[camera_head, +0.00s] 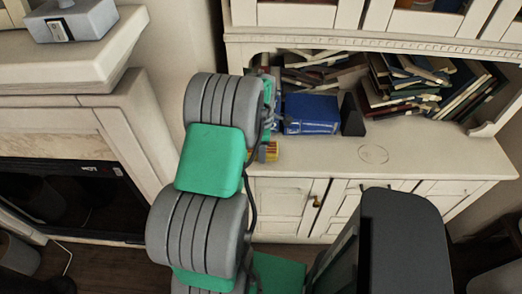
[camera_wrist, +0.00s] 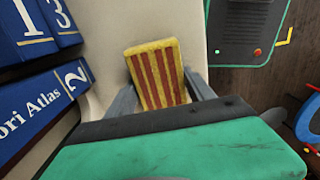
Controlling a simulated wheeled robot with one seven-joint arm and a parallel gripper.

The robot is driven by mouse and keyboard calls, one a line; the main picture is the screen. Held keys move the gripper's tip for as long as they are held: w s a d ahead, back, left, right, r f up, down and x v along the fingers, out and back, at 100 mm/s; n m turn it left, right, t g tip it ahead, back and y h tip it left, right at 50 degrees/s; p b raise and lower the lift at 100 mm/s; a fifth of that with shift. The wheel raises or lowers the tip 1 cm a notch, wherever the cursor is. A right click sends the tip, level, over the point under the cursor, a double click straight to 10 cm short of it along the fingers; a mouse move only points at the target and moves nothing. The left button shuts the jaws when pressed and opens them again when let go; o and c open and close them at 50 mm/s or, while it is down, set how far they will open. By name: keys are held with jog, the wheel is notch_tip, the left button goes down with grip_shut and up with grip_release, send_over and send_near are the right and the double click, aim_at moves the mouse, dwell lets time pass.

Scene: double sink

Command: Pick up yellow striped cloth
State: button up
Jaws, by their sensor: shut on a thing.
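The yellow striped cloth (camera_wrist: 158,75), yellow with red-brown stripes, stands up between the two fingers of my gripper (camera_wrist: 160,98) in the wrist view. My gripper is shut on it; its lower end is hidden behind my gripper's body. In the head view a small part of the striped cloth (camera_head: 271,151) shows at the cabinet counter's left front edge, beside my arm. My gripper is mostly hidden behind my arm there. Whether the cloth touches the counter cannot be told.
Blue books (camera_head: 311,114) stand on the cabinet counter (camera_head: 420,155) close to my gripper; volumes also show at the left of the wrist view (camera_wrist: 35,125). A dark bookend (camera_head: 353,115) and leaning books (camera_head: 405,85) are further right. The counter's front right is clear. A fireplace (camera_head: 70,195) is at left.

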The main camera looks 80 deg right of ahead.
jog(key=c, duration=0.9)
jog(key=shift+r, duration=0.3)
notch_tip(320, 180, up, 2)
jog(key=shift+d+r, duration=0.1)
jog(key=shift+r, duration=0.05)
jog(key=s+a+r+b, duration=0.1)
jog(key=a+r, duration=0.2)
jog(key=a, duration=0.1)
jog(key=s+a+r+b, duration=0.1)
jog(key=a+r, duration=0.2)
jog(key=a, duration=0.2)
jog(key=s+a+r+b, duration=0.1)
jog(key=a+r, duration=0.3)
jog(key=a, duration=0.1)
jog(key=shift+r, duration=0.1)
